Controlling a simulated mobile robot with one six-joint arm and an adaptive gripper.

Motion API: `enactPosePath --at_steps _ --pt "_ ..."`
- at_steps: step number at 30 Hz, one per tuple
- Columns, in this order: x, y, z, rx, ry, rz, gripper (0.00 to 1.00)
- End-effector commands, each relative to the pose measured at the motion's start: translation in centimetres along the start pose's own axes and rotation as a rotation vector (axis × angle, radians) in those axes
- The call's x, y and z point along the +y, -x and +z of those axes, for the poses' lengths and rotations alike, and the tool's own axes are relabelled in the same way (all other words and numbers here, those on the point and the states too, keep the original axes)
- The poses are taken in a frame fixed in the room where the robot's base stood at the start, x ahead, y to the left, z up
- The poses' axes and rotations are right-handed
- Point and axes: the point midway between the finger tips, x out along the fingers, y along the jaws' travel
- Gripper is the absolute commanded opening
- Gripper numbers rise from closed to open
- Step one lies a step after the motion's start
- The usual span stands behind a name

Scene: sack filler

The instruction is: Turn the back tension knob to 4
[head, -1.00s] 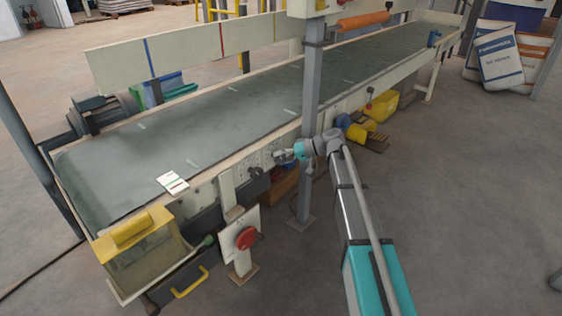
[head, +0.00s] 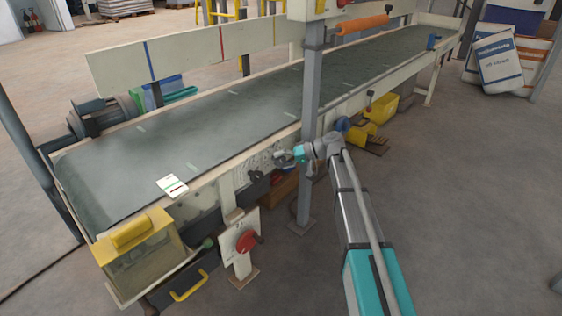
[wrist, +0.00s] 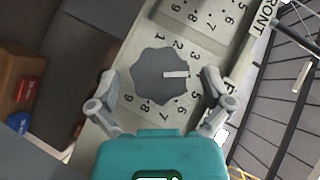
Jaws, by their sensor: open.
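A dark grey scalloped knob (wrist: 158,76) sits on a pale numbered dial plate in the wrist view. Its white pointer mark points right, toward about the 4 position, just past the 3; the numeral there is hard to read beside the finger. My gripper (wrist: 160,84) is open, with one finger on each side of the knob. I cannot tell whether either finger touches it. A partly hidden label beside this dial begins with B. In the head view my gripper (head: 284,158) is at the conveyor's near side panel, and it hides this knob or leaves it too small to tell.
Another numbered dial (wrist: 208,22) lies above in the wrist view, by a FRONT label (wrist: 265,17). A grey post (head: 311,110) stands close to my arm. A red knob (head: 246,240) and a yellow-topped box (head: 135,240) are at the conveyor's near end.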

Motion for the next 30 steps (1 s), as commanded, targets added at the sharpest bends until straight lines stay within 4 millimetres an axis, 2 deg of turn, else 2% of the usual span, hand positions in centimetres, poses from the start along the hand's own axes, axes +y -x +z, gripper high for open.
enactPosePath --at_steps 14,30 --pt "-0.38 0.07 -0.01 0.000 0.075 0.074 1.00" --pt "-0.69 0.01 0.21 0.001 0.415 0.412 1.00"
